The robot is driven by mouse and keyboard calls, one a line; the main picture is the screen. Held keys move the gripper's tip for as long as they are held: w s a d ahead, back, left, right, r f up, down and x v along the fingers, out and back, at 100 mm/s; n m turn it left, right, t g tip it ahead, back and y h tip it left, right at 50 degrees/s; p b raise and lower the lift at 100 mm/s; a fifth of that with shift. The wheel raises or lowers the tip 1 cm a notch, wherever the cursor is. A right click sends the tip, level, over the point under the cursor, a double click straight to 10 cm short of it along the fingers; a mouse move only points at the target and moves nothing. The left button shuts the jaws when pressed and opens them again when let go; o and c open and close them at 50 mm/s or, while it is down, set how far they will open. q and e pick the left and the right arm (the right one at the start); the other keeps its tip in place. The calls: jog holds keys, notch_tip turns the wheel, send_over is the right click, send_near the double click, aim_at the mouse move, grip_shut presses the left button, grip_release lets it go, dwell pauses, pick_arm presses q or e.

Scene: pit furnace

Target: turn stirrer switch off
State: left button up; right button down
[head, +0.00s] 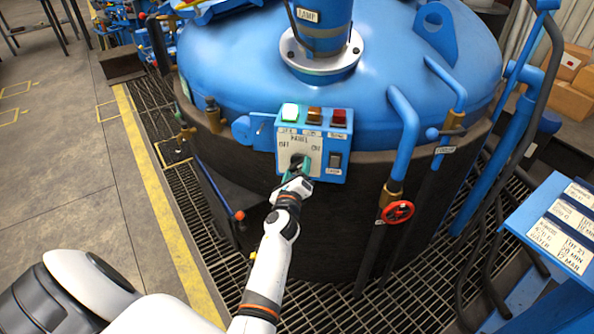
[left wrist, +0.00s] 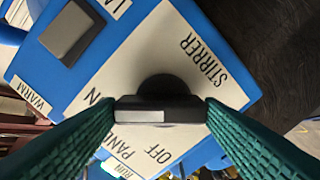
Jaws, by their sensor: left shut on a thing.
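The stirrer switch is a black rotary knob (left wrist: 160,106) on a white plate marked STIRRER, OFF and ON, with ON partly covered. A short white mark shows on its bar-shaped handle. I cannot tell for sure which word it points to. The plate is on the blue control panel (head: 338,178) on the side of the furnace. My left gripper (head: 297,180) is at this panel, and in the left wrist view its green fingers (left wrist: 158,112) are shut on the knob's handle, one at each end. In the head view the gripper largely hides the knob. My right gripper is not in view.
Above the plate are a bright green lamp (head: 290,111), an amber lamp (head: 314,115) and a dark red lamp (head: 338,117). A dark rocker switch (head: 335,160) sits right of the plate. Blue pipes and a red valve wheel (head: 398,212) stand to the right.

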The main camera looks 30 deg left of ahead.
pick_arm(q)
jog(key=shift+n, duration=0.4)
jog(key=n, duration=0.4)
jog(key=shift+n+b, duration=0.4)
jog(key=n, duration=0.3)
jog(key=shift+a+n, duration=0.15)
jog(key=shift+n, duration=0.15)
jog(key=n, duration=0.4)
jog(key=shift+r, duration=0.1)
jog(key=shift+a+n, duration=0.1)
jog(key=shift+n, duration=2.4)
jog(key=o, duration=1)
jog(key=shift+s+f, duration=0.15)
jog(key=shift+f, duration=0.05)
